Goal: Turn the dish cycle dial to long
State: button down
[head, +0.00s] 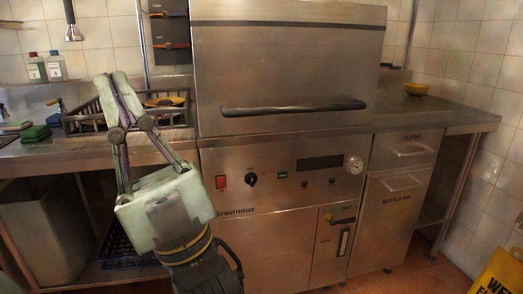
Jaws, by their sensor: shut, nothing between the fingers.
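The dish cycle dial (251,180) is a small black round knob with a pale pointer mark. It sits on the steel front panel (285,195) of the dishwasher, below the closed hood. The lettering around it is too small to read. My gripper (112,86) is to the left of the dial, pointing up and slightly left in the picture. Its fingers are shut and empty, apart from the dial and the panel. The gripper's body overlaps the machine's left edge in the view.
A red switch (221,182), a green button (282,175), a dark display (320,163) and a round gauge (355,165) share the panel. A long handle (293,109) crosses the hood. A black rack (88,118) stands behind my gripper. Floor shows at the lower right.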

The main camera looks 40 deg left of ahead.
aim_at(251, 178)
jog(key=i+j+u, duration=0.1)
jog(key=u, duration=0.25)
jog(key=i+j+u, duration=0.1)
jog(key=u, duration=0.3)
jog(key=i+u, duration=0.15)
jog(key=u, duration=0.2)
